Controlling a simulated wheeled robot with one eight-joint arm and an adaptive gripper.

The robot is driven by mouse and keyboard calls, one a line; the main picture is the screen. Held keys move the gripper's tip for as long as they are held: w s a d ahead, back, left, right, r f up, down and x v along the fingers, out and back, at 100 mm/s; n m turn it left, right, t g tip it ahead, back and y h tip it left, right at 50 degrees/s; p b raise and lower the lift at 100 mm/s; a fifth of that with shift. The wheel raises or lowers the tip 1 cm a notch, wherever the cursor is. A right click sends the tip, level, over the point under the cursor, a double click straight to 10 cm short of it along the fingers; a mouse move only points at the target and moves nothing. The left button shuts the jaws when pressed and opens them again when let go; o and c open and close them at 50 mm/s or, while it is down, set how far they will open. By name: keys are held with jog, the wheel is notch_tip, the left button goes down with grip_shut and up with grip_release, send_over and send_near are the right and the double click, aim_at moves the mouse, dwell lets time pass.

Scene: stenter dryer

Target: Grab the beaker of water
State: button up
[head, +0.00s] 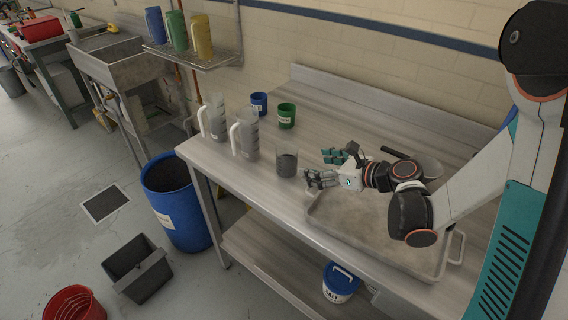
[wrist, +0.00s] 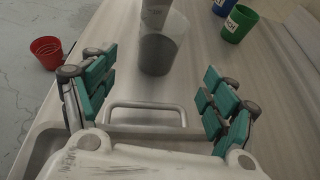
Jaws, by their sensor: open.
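The beaker (head: 287,160) is a clear, straight-sided cup on the metal table, upright, left of my gripper. Its lower part looks dark grey; I cannot tell clearly how much water it holds. In the wrist view the beaker (wrist: 160,52) stands ahead, between the directions of the two fingers and beyond their tips. My gripper (head: 318,168) is open and empty, low over the table, its teal-padded fingers spread towards the beaker and apart from it. Both fingers of my gripper (wrist: 155,78) show in the wrist view.
Two measuring jugs (head: 245,140) (head: 214,118) stand left of the beaker. A blue cup (head: 259,103) and a green cup (head: 286,115) stand behind. A metal tray (head: 350,246) lies under my arm, its handle (wrist: 145,106) between the fingers in the wrist view. The front table edge is close.

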aim_at(296, 162)
jog(key=b+x, duration=0.1)
jog(key=x, duration=0.6)
jog(key=shift+f, duration=0.15)
jog(key=b+x, duration=0.2)
jog(key=x, duration=0.3)
jog(key=shift+a+f+b, duration=0.1)
jog(key=shift+b, duration=0.25)
jog(key=c, duration=1.3)
